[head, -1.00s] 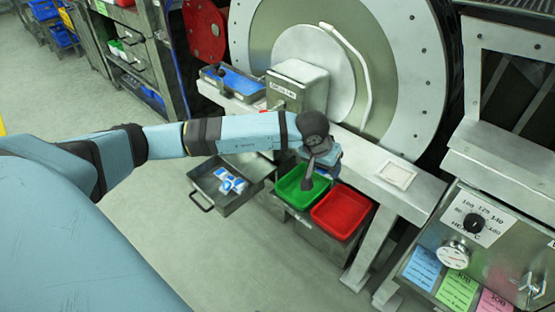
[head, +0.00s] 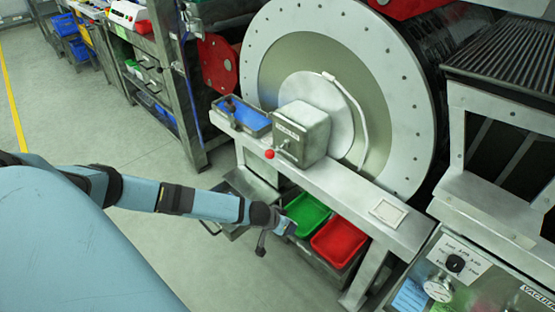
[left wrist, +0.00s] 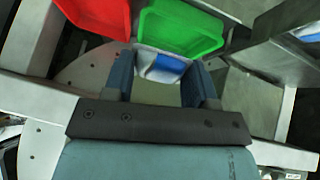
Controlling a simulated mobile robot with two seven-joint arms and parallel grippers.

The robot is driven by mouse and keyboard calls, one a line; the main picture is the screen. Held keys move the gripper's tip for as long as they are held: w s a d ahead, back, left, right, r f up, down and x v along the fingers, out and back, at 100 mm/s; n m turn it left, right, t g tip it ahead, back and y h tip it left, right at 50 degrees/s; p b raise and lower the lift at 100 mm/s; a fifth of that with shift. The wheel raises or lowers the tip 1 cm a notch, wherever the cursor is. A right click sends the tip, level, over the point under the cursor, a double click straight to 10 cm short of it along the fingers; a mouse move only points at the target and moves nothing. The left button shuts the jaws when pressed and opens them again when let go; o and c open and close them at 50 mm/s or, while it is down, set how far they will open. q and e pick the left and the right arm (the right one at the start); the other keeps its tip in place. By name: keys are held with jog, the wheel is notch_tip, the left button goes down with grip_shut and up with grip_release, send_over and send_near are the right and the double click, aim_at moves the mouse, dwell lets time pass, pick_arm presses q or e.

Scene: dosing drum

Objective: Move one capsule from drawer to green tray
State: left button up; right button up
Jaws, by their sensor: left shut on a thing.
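My left gripper (left wrist: 161,82) is shut on a blue and white capsule (left wrist: 163,70), which sits between its two fingers in the left wrist view. In the head view this gripper (head: 287,227) is at the near left edge of the green tray (head: 308,212). The green tray also shows just beyond the fingers in the left wrist view (left wrist: 180,28). The open drawer (head: 232,232) is left of the trays, largely hidden behind my left arm, and its capsules are hidden in the head view. My right gripper is not in view.
A red tray (head: 339,241) stands right beside the green one. A metal bench beam (head: 345,193) runs above and behind the trays, with a grey box (head: 302,132) and a blue-lined tray (head: 243,115) on it. The floor at left is clear.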

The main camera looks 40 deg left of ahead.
pick_arm(q)
jog(key=w+f+b, duration=0.1)
jog(key=w+b, duration=0.1)
jog(key=w+f+b, duration=0.2)
jog(key=w, duration=0.1)
jog(key=w+f+b, duration=0.1)
jog(key=w+b, duration=0.1)
jog(key=w, duration=0.1)
jog(key=shift+d+f, duration=0.3)
jog(key=shift+f, duration=0.05)
jog(key=shift+w+f+b, duration=0.2)
jog(key=shift+w+b, duration=0.2)
jog(key=shift+b, duration=0.25)
jog(key=o, duration=0.7)
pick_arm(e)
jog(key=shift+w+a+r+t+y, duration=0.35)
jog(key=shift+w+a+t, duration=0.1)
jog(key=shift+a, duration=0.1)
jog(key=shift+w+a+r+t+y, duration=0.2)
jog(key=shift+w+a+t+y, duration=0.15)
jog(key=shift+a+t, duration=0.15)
